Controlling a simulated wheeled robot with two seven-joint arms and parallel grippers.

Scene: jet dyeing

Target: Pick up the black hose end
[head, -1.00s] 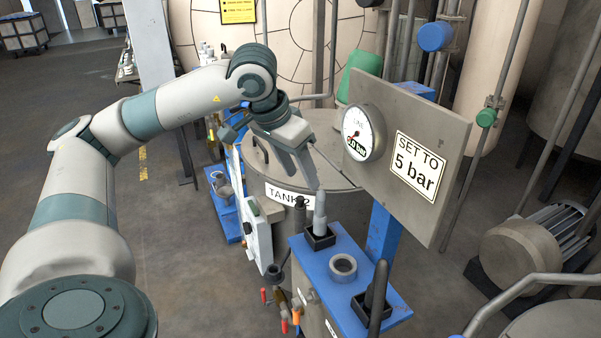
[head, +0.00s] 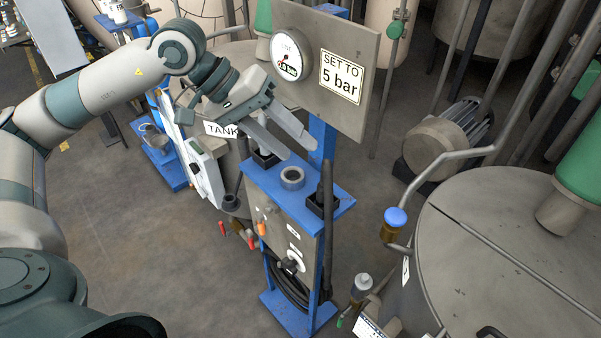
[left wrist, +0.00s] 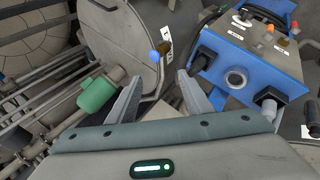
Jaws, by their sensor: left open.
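The black hose end (head: 327,186) stands upright in a black square socket at the right end of the blue stand top (head: 344,204). It also shows in the left wrist view (left wrist: 206,52), right of my fingers. My left gripper (head: 299,150) is open and empty, its fingers hanging above the stand top, apart from the black hose end on its left. In the left wrist view, the gripper (left wrist: 160,76) has nothing between its fingertips. A grey hose end (left wrist: 268,101) sits in the other socket; in the head view my gripper partly hides it. My right gripper is out of view.
A grey ring (head: 291,177) lies between the two sockets. A gauge panel (head: 352,42) marked "SET TO 5 bar" rises behind the stand. A tank lid (head: 530,250) with pipes is at right. Open floor (head: 140,230) lies left of the stand.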

